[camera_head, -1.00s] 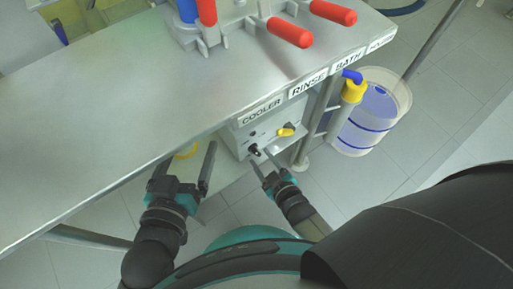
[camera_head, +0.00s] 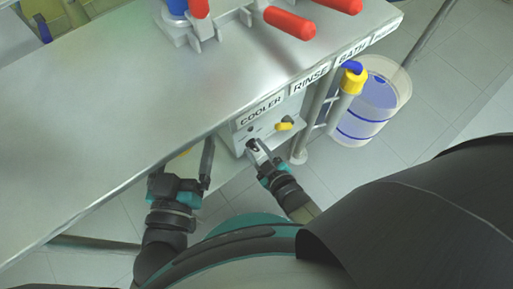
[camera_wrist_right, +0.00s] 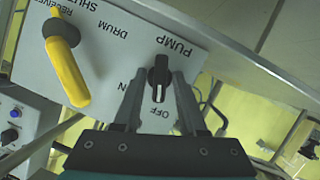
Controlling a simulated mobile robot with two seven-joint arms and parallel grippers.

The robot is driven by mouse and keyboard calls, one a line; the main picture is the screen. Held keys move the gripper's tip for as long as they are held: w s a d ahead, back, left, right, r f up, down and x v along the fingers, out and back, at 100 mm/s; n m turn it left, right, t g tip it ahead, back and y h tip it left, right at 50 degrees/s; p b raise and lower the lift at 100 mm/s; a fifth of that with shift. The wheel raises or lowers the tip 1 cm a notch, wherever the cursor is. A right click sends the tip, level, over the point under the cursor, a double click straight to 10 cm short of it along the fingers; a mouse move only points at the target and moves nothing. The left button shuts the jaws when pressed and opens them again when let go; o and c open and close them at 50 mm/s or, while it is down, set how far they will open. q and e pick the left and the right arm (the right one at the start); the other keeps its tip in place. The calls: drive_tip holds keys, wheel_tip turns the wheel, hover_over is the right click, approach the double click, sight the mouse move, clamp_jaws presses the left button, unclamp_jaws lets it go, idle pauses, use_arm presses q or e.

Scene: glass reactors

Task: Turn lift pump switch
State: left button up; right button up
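The pump switch (camera_wrist_right: 158,78) is a black knob on a white panel in the right wrist view, with its white mark toward the word OFF. In the head view it sits on the box front (camera_head: 250,143), mostly hidden by my right gripper. My right gripper (camera_head: 257,146) has its fingers close together at the knob. In the right wrist view, one finger of my right gripper (camera_wrist_right: 159,82) lies on each side of the knob, seemingly against it. My left gripper (camera_head: 183,157) is open and empty under the table edge, left of the box.
A table leg (camera_head: 313,120) and a clear bucket (camera_head: 372,105) with a yellow-and-blue pipe (camera_head: 346,92) stand to the right.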

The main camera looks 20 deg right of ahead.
clamp_jaws()
